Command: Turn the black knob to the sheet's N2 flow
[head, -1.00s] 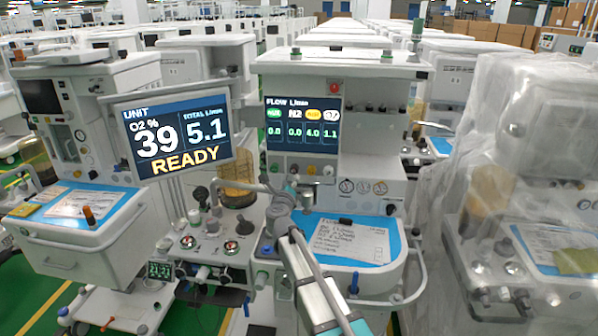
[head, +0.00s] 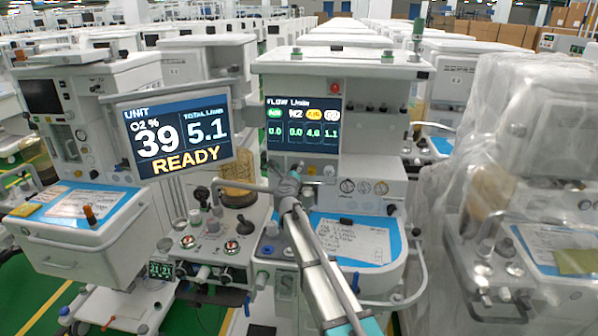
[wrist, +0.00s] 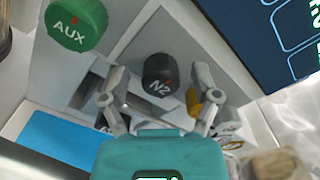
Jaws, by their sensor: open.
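In the head view my gripper (head: 288,184) is just below the flow screen (head: 303,124) and hides the black knob. That screen reads 0.0 under N2. The sheet (head: 352,241) lies on the blue work surface; its handwritten lines are too small to read surely.
A green AUX knob (wrist: 77,26) is upper left of the black knob. A yellow knob (wrist: 191,99) is partly behind the right finger. The monitor (head: 178,132) reads 39, 5.1 and READY. A plastic-covered cart (head: 510,190) stands at the right.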

